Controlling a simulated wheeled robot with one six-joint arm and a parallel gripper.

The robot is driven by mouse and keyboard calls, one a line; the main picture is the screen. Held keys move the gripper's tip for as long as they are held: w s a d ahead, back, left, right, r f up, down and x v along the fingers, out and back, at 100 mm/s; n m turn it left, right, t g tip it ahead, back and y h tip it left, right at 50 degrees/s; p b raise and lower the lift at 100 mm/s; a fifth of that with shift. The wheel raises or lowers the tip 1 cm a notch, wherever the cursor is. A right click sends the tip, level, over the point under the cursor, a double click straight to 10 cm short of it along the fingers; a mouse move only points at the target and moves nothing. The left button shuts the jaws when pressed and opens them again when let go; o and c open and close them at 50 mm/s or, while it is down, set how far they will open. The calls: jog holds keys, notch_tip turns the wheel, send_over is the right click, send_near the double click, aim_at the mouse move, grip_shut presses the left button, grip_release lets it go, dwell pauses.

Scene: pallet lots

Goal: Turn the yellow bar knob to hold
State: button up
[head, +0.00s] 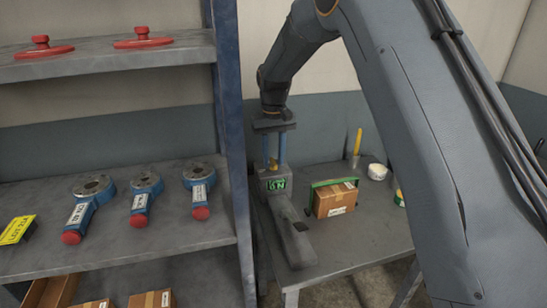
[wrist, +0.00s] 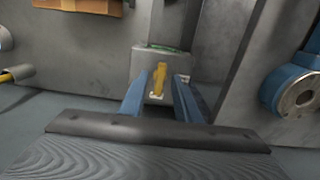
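The yellow bar knob (head: 273,164) sits on top of a grey device (head: 297,243) with a green-lit display (head: 276,184) on the table. In the wrist view the yellow knob (wrist: 159,78) stands lengthwise, roughly in line with the fingers. My gripper (head: 274,160) points down from above at the knob. Its two blue fingers are open, one on each side of the bar, and in the wrist view gaps show between the fingers (wrist: 160,84) and the knob. Any hold marking on the device is too small to make out.
A cardboard box (head: 335,199) in a green frame stands right of the device, with a white roll (head: 377,171) and a yellow-handled tool (head: 358,142) behind. A shelf (head: 185,236) with blue valves (head: 145,192) and its blue post (head: 233,130) stand close on the left.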

aim_at(273, 161)
notch_tip(273, 161, up, 8)
jog(key=shift+f+b, duration=0.1)
jog(key=shift+b, duration=0.85)
jog(key=s+d+f+m, duration=0.1)
jog(key=s+d+f, duration=0.2)
jog(key=s+d, duration=0.3)
jog(key=s+d+f+m, duration=0.1)
jog(key=s+d+f, duration=0.2)
jog(key=s+d, duration=0.4)
jog(key=s+d+f+m, duration=0.1)
jog(key=s+d+f, duration=0.3)
jog(key=s, duration=1.6)
jog(key=d, duration=0.3)
jog(key=shift+t, duration=0.3)
